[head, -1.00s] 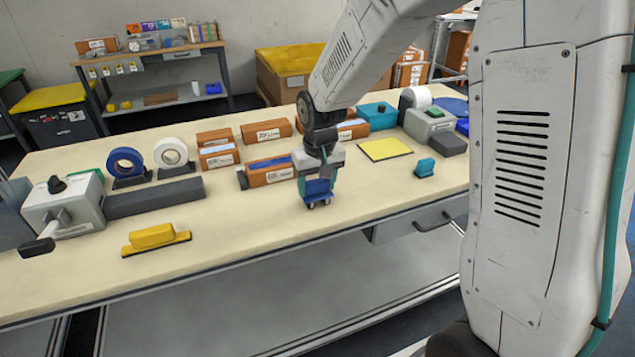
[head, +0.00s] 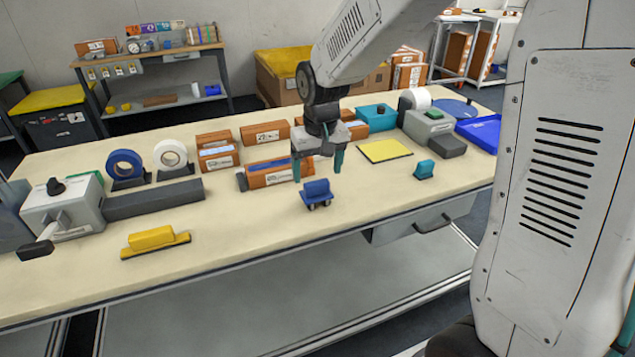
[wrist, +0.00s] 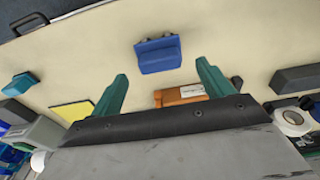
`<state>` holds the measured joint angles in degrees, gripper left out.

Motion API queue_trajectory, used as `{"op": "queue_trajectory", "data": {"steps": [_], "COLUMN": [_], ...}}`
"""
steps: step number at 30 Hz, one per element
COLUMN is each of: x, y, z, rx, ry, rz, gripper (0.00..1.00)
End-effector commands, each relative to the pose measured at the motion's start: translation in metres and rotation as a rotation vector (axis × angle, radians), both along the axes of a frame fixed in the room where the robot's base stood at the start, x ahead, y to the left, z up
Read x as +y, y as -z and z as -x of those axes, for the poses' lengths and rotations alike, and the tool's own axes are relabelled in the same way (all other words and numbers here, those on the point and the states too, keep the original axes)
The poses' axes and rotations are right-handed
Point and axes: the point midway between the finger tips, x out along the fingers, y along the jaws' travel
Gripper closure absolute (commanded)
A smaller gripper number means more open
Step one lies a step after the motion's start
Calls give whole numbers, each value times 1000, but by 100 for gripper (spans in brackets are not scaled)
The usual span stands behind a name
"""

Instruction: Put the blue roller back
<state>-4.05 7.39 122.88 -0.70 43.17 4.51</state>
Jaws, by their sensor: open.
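The blue roller (head: 317,194) stands on its small wheels on the tabletop, near the front middle of the workbench (head: 240,230). It also shows in the wrist view (wrist: 158,55), beyond and between the fingertips. My gripper (head: 318,172) is open and empty, above and just behind the roller, with its teal fingers spread wide. In the wrist view my gripper (wrist: 160,80) has a clear gap to the roller, and nothing is between its fingers.
An orange box (head: 268,175) lies behind the roller. A yellow pad (head: 385,151) and a teal block (head: 425,169) are to the right. A yellow-handled tool (head: 155,240) lies front left. A blue tray (head: 482,133) sits at the far right. The tabletop around the roller is clear.

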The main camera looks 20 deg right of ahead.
Motion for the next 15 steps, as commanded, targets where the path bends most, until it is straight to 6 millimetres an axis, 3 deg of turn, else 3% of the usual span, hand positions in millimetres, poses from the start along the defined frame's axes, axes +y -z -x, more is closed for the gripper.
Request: {"op": "queue_trajectory", "data": {"steps": [1, 6, 15], "x": [0, 0, 0], "y": [-14, -45, -65], "z": [0, 4, 7], "rx": [-6, -6, -4], "ry": [0, 0, 0], "rz": [-1, -1, 0], "gripper": [20, 20, 20]}}
